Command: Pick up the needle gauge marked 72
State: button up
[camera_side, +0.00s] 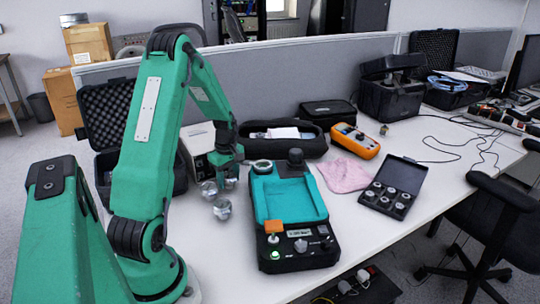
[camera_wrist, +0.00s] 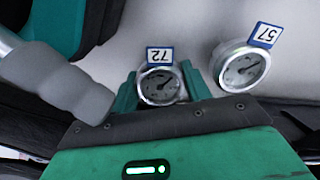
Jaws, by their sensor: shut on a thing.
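The needle gauge marked 72 (camera_wrist: 160,86) is round with a metal rim and a white, blue-edged tag. In the wrist view it sits between the two green fingers of my gripper (camera_wrist: 165,90), which are shut on it. In the side view my gripper (camera_side: 229,178) is low over the white table, left of the teal-topped device; the held gauge cannot be clearly told there. A second gauge, marked 57 (camera_wrist: 242,69), is just right of the fingers in the wrist view, apart from them. Two silver gauges (camera_side: 222,210) (camera_side: 208,189) show beside my gripper in the side view.
The black device with a teal tray (camera_side: 290,199) stands close on the right. A grey box (camera_side: 198,142) and an open foam-lined case (camera_side: 107,100) are behind and left. A pink cloth (camera_side: 345,175), an orange meter (camera_side: 354,140) and a small black case (camera_side: 392,187) lie further right.

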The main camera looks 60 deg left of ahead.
aim_at(228, 174)
jog(key=shift+r, duration=0.1)
notch_tip(228, 174, up, 18)
dwell(0.8)
jog(key=shift+r, duration=0.1)
dwell(0.5)
jog(key=shift+r, duration=1.85)
